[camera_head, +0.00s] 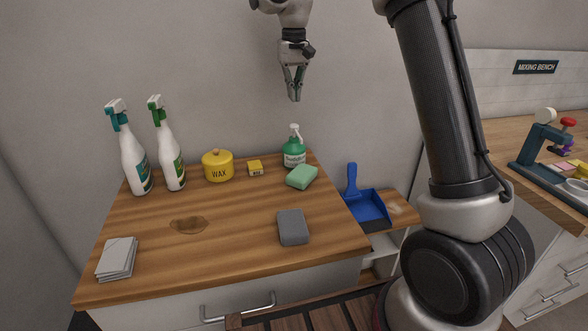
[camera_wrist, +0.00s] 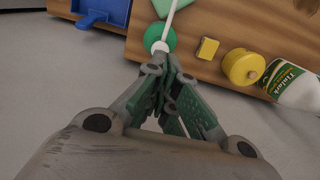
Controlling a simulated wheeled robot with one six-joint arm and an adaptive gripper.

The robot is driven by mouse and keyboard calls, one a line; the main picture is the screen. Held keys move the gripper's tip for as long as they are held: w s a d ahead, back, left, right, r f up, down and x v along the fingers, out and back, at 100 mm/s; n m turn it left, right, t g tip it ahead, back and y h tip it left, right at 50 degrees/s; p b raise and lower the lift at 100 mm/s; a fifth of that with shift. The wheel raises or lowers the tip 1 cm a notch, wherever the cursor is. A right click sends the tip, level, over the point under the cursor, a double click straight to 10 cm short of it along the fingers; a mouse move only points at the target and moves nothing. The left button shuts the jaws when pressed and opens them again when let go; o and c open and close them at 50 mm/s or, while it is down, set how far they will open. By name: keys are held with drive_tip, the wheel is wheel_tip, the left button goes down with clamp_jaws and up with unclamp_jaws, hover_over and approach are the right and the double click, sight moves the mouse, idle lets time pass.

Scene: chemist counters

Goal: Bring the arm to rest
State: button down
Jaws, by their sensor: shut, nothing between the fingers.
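My gripper (camera_head: 295,98) hangs in the air near the back wall, above the rear of the wooden counter, pointing down. Its fingers are shut with nothing between them. In the wrist view my gripper (camera_wrist: 174,82) shows closed fingertips, and the green pump bottle (camera_wrist: 160,38) appears beyond them. In the head view the green pump bottle (camera_head: 294,150) stands at the counter's back right, below my gripper and apart from it. My arm rises at the right of the head view and its upper part is out of frame.
The counter (camera_head: 230,235) holds two spray bottles (camera_head: 133,155) (camera_head: 168,150), a yellow wax tin (camera_head: 217,166), a small yellow box (camera_head: 255,168), a green sponge (camera_head: 301,177), a grey block (camera_head: 292,227) and white cloths (camera_head: 117,259). A blue dustpan (camera_head: 366,208) lies right. A mixing bench stands far right.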

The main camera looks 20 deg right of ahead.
drive_tip(key=f, duration=0.1)
drive_tip(key=s+f, duration=0.1)
drive_tip(key=f, duration=0.1)
drive_tip(key=shift+s+d+f+n, duration=0.1)
drive_tip(key=shift+s+d+n, duration=0.1)
drive_tip(key=shift+s+n, duration=0.15)
drive_tip(key=s+d+r+t, duration=0.1)
drive_tip(key=s+d, duration=0.3)
drive_tip(key=s, duration=0.8)
drive_tip(key=s+d+r+t, duration=0.2)
drive_tip(key=s+d, duration=0.3)
drive_tip(key=s, duration=0.7)
drive_tip(key=s+d+r+t, duration=0.1)
drive_tip(key=s+d, duration=0.4)
drive_tip(key=s, duration=0.7)
drive_tip(key=shift+s+d+r+m, duration=0.25)
drive_tip(key=shift+r+m, duration=0.1)
drive_tip(key=shift+m, duration=0.1)
